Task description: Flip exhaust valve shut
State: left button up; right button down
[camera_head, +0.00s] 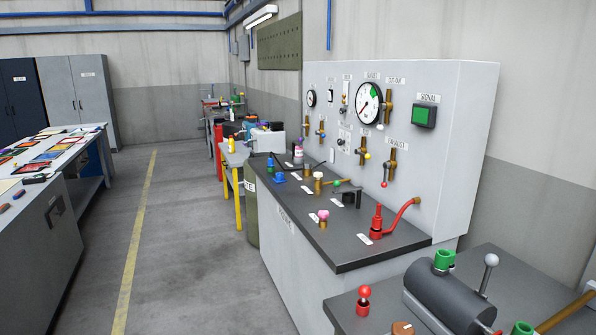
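The exhaust valve (391,161) is a brass fitting on the upright grey panel, below a small label that appears to read EXHAUST. Its lever hangs downward and ends in a red ball (384,184). Neither of my grippers shows in the head view, so nothing of mine touches the valve.
The panel (455,150) also carries a large round gauge (369,104), a green signal box (423,116) and other small valves. Its dark worktop (345,236) holds a red fitting (377,222) with a hose. A bench with a dark cylinder (449,295) stands front right. The floor (200,240) is clear.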

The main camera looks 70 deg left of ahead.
aim_at(386, 165)
jog(key=u, duration=1.75)
jog(key=i+j, duration=0.35)
jog(key=j, duration=0.15)
jog(key=i+j, duration=0.3)
jog(key=j, duration=0.15)
jog(key=i+j, duration=0.35)
jog(key=j, duration=0.15)
jog(key=i+j, duration=0.35)
jog(key=j, duration=0.15)
jog(key=i+j, duration=0.3)
jog(key=j, duration=0.15)
